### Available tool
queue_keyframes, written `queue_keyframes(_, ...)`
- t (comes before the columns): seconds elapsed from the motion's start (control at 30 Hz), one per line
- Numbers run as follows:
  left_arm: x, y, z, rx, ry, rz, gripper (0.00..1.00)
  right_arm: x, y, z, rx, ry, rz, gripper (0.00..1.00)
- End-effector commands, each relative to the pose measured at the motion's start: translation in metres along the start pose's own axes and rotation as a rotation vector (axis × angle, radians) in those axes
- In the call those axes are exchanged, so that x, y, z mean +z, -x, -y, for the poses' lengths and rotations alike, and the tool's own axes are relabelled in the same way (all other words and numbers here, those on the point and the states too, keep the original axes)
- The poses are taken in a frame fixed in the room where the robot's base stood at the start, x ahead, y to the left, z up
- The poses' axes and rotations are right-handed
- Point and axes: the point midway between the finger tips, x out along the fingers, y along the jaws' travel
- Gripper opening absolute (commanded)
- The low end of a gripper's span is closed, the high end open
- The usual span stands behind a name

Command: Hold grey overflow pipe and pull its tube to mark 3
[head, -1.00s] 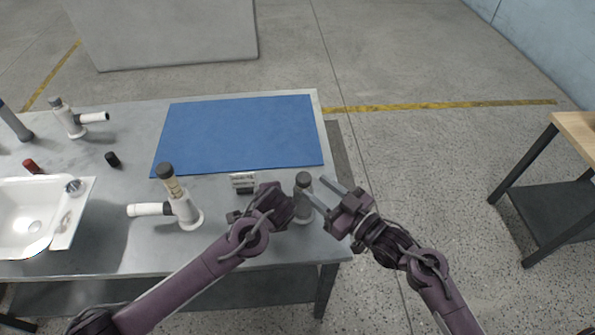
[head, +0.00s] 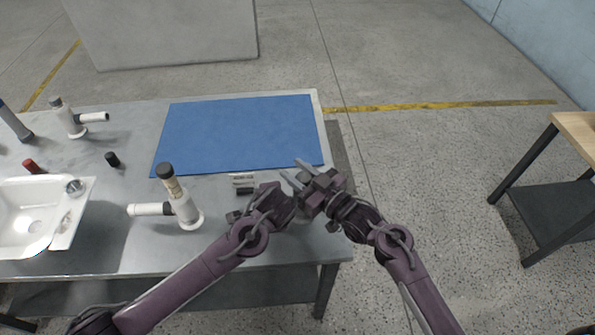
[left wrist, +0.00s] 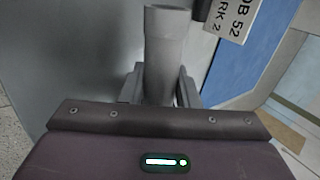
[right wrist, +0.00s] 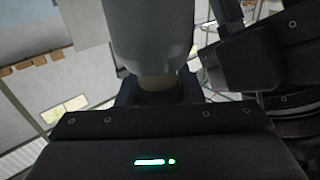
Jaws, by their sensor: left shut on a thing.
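The grey overflow pipe (left wrist: 165,50) stands between the fingers of my left gripper (left wrist: 159,88), which is shut on it near the table's right edge. In the head view the pipe is mostly hidden behind my right gripper (head: 299,173). In the right wrist view a grey cylinder (right wrist: 150,30) with a pale end (right wrist: 157,82) lies between the right fingers. The right fingers look apart, beside that pale end; I cannot tell whether they touch it. Any marks on the tube are not readable.
A small card (head: 242,179) stands behind the left gripper; in the left wrist view its visible text ends "OB 52" and "RK 2". A white overflow pipe (head: 187,212) stands left. A blue mat (head: 240,135) lies behind. A white basin (head: 70,230) is far left.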

Motion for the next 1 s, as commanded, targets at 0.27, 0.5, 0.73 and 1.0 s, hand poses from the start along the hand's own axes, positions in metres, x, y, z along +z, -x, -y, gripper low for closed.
queue_keyframes(0.27,0.0,0.0,0.0,0.0,0.001,0.0,0.02,-0.002,0.0,0.0,0.0,0.001,-0.001,0.0)
queue_keyframes(0.5,0.001,0.0,0.0,0.0,0.001,0.001,0.02,-0.044,0.0,0.0,-0.002,0.005,-0.006,0.0)
queue_keyframes(0.73,0.001,0.0,0.0,0.001,0.001,0.002,0.02,-0.062,0.0,0.0,0.0,0.001,-0.003,0.0)
queue_keyframes(1.0,0.001,0.0,0.0,0.001,0.001,0.002,0.02,-0.061,0.0,0.0,0.0,0.001,-0.002,0.4)
